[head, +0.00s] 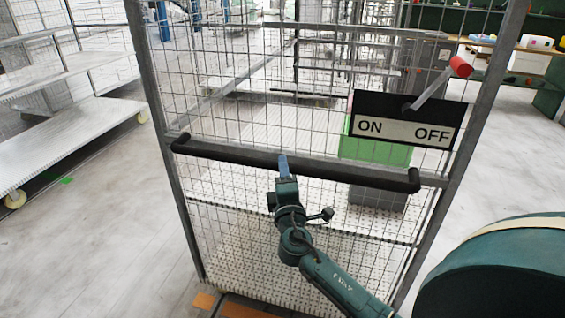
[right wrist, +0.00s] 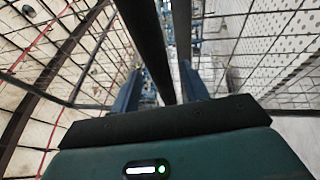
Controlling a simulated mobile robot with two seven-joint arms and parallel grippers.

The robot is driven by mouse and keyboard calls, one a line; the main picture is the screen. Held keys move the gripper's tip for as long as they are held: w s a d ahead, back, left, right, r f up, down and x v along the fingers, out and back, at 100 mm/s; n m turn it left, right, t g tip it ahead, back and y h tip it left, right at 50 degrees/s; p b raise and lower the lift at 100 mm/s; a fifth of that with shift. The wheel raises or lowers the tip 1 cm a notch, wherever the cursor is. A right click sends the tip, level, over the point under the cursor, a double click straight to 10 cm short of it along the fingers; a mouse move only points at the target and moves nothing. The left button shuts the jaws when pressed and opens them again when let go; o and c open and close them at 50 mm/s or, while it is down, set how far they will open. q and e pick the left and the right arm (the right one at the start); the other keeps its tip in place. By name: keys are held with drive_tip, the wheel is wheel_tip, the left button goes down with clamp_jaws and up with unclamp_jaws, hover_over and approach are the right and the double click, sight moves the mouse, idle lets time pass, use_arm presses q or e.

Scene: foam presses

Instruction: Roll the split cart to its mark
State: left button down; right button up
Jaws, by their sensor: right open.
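The split cart (head: 172,150) stands in front of me, a tall grey frame with wire mesh. A black handle bar (head: 230,154) runs across it. A black and white ON/OFF plate (head: 405,132) sits at its upper right. A lever with a red knob (head: 460,67) rises from the plate, slanting up to the right, on the OFF side. My right gripper (head: 284,165) is open at the middle of the handle bar. In the right wrist view, the dark bar (right wrist: 148,45) passes between its open fingers (right wrist: 160,88). My left gripper is out of view. I cannot make out the floor mark with certainty.
A low shelf cart (head: 75,85) on wheels stands at the left. An orange-brown patch (head: 204,301) lies on the floor by the cart's lower left. Shelving with boxes (head: 530,60) stands at the back right. Pale floor (head: 110,220) is clear between the carts.

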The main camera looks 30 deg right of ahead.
drive_tip(key=shift+x, duration=1.3)
drive_tip(key=shift+c, duration=0.4)
clamp_jaws()
